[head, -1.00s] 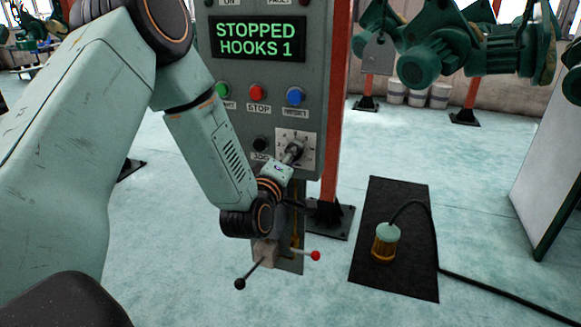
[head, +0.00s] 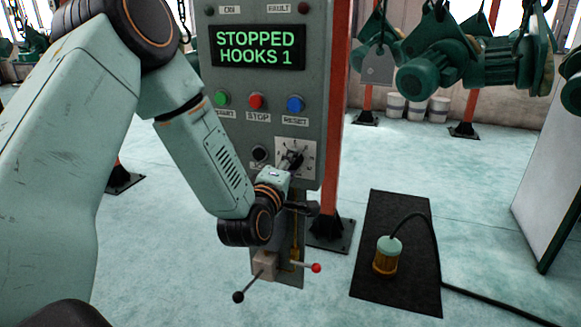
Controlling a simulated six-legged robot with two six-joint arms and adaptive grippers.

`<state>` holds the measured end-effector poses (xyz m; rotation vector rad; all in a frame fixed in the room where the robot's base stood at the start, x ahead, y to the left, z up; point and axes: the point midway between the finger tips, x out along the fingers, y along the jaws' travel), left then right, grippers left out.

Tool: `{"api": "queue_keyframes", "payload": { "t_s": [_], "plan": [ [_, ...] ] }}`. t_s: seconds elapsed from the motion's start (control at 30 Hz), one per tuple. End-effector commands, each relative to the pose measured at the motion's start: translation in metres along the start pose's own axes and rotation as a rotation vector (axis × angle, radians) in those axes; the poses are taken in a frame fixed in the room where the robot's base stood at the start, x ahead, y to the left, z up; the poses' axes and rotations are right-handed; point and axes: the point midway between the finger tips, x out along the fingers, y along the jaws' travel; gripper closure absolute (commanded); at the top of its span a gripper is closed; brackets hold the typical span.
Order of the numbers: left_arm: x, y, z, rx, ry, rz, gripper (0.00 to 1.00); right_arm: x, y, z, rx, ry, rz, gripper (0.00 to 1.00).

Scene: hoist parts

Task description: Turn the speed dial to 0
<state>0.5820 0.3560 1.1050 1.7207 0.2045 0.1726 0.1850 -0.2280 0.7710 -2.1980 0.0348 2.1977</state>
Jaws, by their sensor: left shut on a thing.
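The speed dial's pale square plate (head: 309,150) sits at the lower right of the grey control panel (head: 320,75). My left gripper (head: 291,160) is at the dial, shut on its knob, which is mostly hidden by the fingers. The dial's marks are too small and too covered to read, so I cannot tell its setting. The panel's display (head: 258,47) reads STOPPED, HOOKS 1. My right gripper is not in view.
Green (head: 221,98), red (head: 256,101) and blue (head: 295,104) buttons sit above the dial, and a black knob (head: 259,153) is to its left. Below is a lever block (head: 264,264). A lamp-like pendant (head: 386,255) stands on a black mat (head: 400,290).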

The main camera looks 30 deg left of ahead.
Motion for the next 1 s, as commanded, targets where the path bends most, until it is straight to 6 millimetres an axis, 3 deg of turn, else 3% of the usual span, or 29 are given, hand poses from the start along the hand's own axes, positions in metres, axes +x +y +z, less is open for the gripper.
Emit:
{"api": "queue_keyframes", "payload": {
  "t_s": [0.3,0.63,1.0],
  "plan": [
    [0.001,0.002,-0.001,0.001,0.003,0.006,0.40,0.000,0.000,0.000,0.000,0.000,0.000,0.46],
    [-0.003,0.000,0.000,0.000,0.001,0.001,0.40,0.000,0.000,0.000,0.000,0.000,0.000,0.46],
    [-0.057,0.000,0.000,-0.002,0.001,0.001,0.40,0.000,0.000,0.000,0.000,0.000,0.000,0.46]
  ]
}}
